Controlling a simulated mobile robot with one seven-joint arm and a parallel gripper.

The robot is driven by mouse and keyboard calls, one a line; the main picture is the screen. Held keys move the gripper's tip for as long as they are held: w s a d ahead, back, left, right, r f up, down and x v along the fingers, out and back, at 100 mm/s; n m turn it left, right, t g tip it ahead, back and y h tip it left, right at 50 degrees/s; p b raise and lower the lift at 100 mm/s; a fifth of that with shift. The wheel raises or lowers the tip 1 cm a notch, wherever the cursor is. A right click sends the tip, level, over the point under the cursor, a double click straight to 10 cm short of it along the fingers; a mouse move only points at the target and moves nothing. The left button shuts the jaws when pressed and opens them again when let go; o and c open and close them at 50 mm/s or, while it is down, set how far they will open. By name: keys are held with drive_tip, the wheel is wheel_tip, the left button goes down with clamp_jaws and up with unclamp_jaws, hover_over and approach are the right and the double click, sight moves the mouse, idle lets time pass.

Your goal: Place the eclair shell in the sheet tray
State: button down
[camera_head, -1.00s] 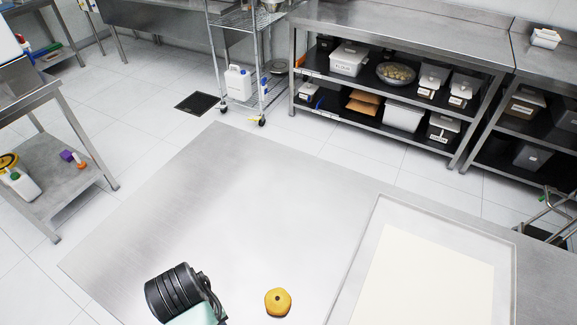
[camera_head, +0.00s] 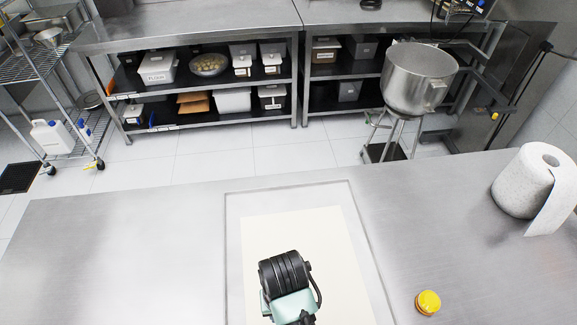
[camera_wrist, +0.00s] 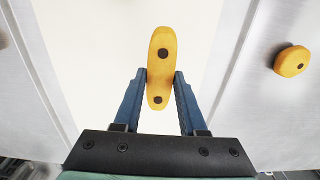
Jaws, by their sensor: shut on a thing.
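A long golden-yellow eclair shell (camera_wrist: 161,60) with two dark holes is between the blue fingers of my gripper (camera_wrist: 159,88) in the wrist view. My gripper is shut on its near part. The pale lining of the sheet tray lies beneath them. In the head view the sheet tray (camera_head: 234,245) is at the middle of the table, and my wrist stands over its lined area, hiding the fingers and the held shell. Whether the shell touches the lining cannot be told.
A yellow piece (camera_head: 428,302) rests on the bare table right of the tray; it also shows in the wrist view (camera_wrist: 291,61), with one dark hole. A paper towel roll (camera_head: 530,185) stands far right. The steel table (camera_head: 120,240) left of the tray is clear.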

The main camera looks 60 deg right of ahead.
wheel_tip(320, 180, down, 7)
drive_tip(key=shift+c, duration=2.3)
unclamp_jaws()
drive_tip(key=shift+r, duration=0.1)
